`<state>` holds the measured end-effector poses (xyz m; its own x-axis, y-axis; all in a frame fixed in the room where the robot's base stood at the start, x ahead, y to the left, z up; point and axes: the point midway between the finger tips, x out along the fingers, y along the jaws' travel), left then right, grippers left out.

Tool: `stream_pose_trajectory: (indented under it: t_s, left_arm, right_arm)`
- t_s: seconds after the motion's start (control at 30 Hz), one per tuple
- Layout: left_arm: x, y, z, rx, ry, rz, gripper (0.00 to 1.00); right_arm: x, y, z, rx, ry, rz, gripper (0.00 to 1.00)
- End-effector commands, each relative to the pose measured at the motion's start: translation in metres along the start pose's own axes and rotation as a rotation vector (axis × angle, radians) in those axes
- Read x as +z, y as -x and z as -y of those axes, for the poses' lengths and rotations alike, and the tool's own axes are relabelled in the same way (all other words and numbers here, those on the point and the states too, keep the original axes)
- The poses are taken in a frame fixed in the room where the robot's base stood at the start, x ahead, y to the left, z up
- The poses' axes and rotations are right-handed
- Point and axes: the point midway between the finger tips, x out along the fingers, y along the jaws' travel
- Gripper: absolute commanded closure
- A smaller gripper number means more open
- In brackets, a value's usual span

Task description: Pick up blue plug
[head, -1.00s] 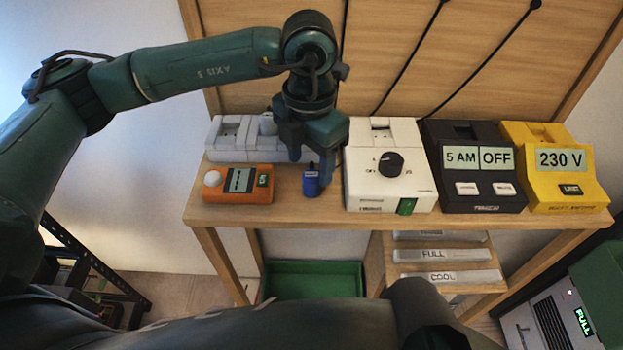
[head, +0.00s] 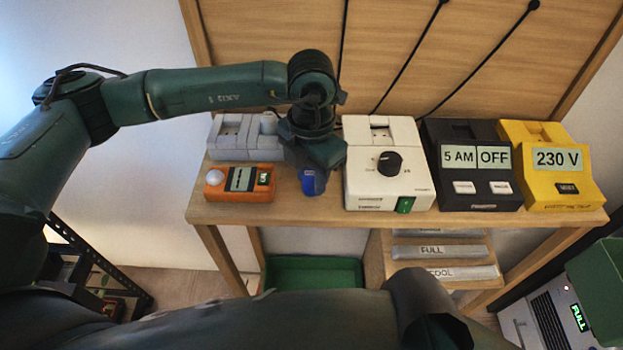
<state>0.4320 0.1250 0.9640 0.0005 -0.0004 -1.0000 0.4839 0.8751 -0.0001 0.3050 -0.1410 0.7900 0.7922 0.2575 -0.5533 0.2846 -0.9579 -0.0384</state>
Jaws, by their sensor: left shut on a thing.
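The blue plug (head: 312,184) is at the front part of the wooden table, between the orange meter and the white dial box. My left gripper (head: 313,168) points down over the plug and is shut on it, hiding its upper part. I cannot tell whether the plug is touching the table or lifted slightly. My right gripper does not show.
The orange meter (head: 240,183) is left of the plug and the white dial box (head: 388,180) is close on its right. A grey socket strip (head: 232,135) lies behind. A black timer (head: 480,192) and a yellow meter (head: 560,190) stand farther right. A green bin (head: 312,273) is below.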

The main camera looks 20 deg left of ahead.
Motion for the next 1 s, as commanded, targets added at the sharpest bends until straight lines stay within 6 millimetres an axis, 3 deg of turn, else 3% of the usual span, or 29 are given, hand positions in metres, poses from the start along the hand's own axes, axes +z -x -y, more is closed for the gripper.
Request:
stream_pose_trajectory:
  t_s: [0.2, 0.53, 1.0]
  left_arm:
    - [0.0, 0.0, 0.0, 0.0, 0.0, 0.0, 0.94]
    - [0.001, 0.008, 0.0, 0.001, 0.0, 0.002, 0.94]
    - [0.001, 0.091, 0.0, 0.0, -0.003, 0.002, 0.94]
  right_arm:
    - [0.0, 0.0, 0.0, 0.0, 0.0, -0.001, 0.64]
    - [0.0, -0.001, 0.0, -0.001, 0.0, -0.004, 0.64]
    - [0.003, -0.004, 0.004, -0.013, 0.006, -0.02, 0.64]
